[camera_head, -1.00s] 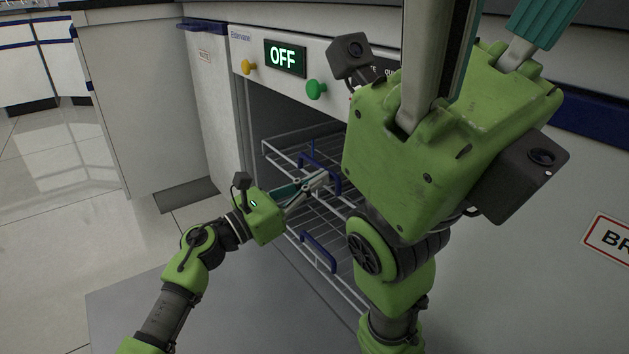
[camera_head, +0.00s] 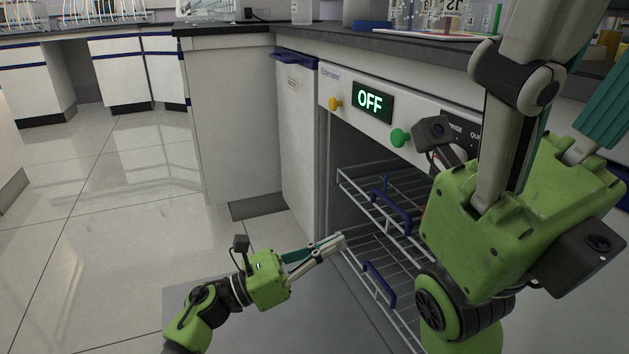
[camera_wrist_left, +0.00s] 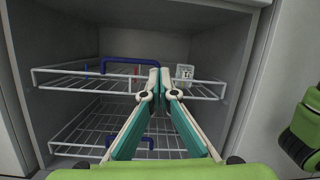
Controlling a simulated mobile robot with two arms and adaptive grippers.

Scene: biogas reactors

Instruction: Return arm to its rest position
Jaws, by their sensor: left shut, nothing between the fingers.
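My left gripper (camera_head: 341,241) is shut and empty in the head view. Its fingertips are just left of the racks, in front of the open appliance. In the left wrist view the fingers (camera_wrist_left: 160,82) come together and point at the upper rack (camera_wrist_left: 72,80). The upper rack has a blue handle (camera_head: 391,214) and the lower rack has another (camera_head: 380,283). My right gripper (camera_head: 530,195) is large and close at the right of the head view. Its fingertips are outside the picture, so its opening is unclear.
A small white marked item (camera_wrist_left: 185,72) is on the upper rack. Open tiled floor (camera_head: 110,260) lies left. A countertop (camera_head: 420,52) with labware runs behind.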

